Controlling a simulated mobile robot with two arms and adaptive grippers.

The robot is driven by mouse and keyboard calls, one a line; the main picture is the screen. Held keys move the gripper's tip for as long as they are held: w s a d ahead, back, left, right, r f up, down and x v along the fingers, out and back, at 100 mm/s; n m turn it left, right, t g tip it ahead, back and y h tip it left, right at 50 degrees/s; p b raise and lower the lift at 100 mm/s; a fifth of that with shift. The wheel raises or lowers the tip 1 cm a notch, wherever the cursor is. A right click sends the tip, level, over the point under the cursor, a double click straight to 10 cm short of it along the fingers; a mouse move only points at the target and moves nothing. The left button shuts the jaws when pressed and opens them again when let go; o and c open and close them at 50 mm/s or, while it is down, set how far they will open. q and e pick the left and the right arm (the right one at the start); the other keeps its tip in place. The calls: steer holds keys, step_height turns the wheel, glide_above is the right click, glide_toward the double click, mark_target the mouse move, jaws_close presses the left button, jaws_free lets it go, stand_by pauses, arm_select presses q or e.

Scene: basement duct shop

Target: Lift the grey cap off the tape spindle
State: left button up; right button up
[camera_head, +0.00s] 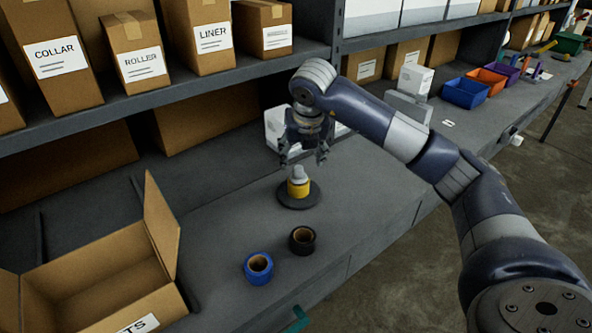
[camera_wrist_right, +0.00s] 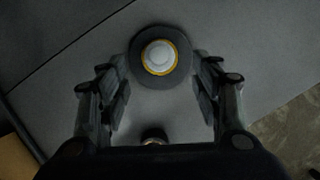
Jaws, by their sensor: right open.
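The tape spindle has a dark round base (camera_head: 299,201) standing on the grey bench. A yellow tape roll (camera_head: 298,189) sits on it, and the light grey cap (camera_head: 299,173) sits on top. My right gripper (camera_head: 304,158) is open and empty, pointing down just above and around the level of the cap's top. In the right wrist view the cap (camera_wrist_right: 159,56) shows from above, ringed by yellow, ahead of the open right fingers (camera_wrist_right: 160,96) and between their lines. My left gripper does not show.
A blue tape roll (camera_head: 258,268) and a black tape roll (camera_head: 302,240) stand in front of the spindle. An open cardboard box (camera_head: 100,262) is at left. White boxes stand behind the gripper. A shelf (camera_head: 150,95) with labelled boxes overhangs the bench. Coloured bins (camera_head: 466,92) are at far right.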

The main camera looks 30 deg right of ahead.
mark_target(299, 168)
steer(key=shift+x, duration=0.9)
steer(key=shift+w+f+p, duration=0.1)
steer(key=shift+f+p, duration=0.15)
steer(key=shift+p, duration=0.05)
steer(key=p+x, duration=0.2)
steer(key=x, duration=0.3)
steer(key=shift+w+d+r, duration=0.1)
steer(key=shift+c, duration=0.9)
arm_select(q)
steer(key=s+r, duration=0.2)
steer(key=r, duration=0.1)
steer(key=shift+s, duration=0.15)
arm_select(e)
steer(key=c, duration=0.6)
